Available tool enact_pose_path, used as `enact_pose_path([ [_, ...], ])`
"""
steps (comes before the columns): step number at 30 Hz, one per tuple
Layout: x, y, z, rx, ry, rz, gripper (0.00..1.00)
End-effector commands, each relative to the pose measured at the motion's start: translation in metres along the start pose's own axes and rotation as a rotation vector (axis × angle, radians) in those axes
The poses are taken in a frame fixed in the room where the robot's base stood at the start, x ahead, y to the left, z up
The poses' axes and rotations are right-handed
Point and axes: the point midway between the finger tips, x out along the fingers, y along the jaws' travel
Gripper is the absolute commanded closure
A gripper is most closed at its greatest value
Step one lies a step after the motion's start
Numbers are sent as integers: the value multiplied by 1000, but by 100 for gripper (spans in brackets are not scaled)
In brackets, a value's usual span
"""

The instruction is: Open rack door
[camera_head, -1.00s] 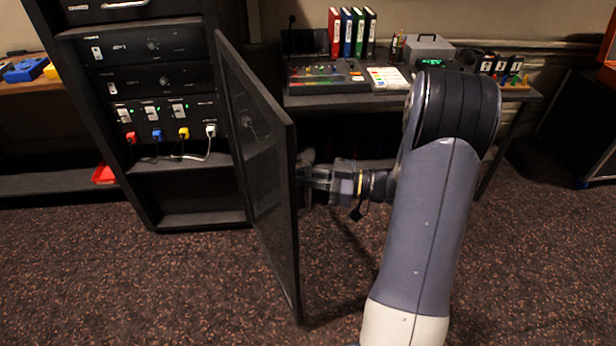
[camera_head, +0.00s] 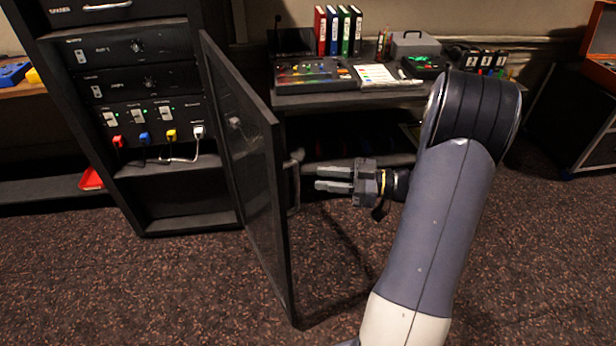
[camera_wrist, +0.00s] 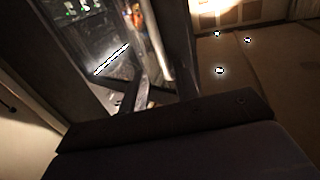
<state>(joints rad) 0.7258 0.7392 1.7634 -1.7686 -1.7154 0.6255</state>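The rack door (camera_head: 258,185), a dark framed panel with a see-through mesh or glass centre, stands swung well out from the rack (camera_head: 180,225), hinged on the rack's right side. Its handle (camera_head: 295,182) is a vertical bar on the door's right-hand face. My gripper (camera_head: 320,179) is just right of the handle, apart from it and empty. Its two fingers point left with a gap between them. The wrist view is dark and tilted; I cannot clearly make out the handle there.
The rack holds amplifier units and a panel with coloured plugs (camera_head: 145,138). A desk (camera_head: 300,100) behind my arm carries a mixer (camera_head: 315,75), binders (camera_head: 338,30) and a grey box (camera_head: 416,46). Carpeted floor (camera_head: 130,290) is free in front. A dark case (camera_head: 575,125) stands at the right.

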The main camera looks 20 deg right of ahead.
Motion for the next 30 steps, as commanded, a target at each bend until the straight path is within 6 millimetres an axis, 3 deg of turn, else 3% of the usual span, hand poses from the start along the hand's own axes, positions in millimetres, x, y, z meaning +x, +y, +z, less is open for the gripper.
enact_pose_path([
  [6,-30,0,0,1,0,2,70],
  [14,-36,0,0,1,1,0,70],
  [23,-32,0,0,1,1,-2,70],
  [30,2,-1,-1,0,0,-5,70],
])
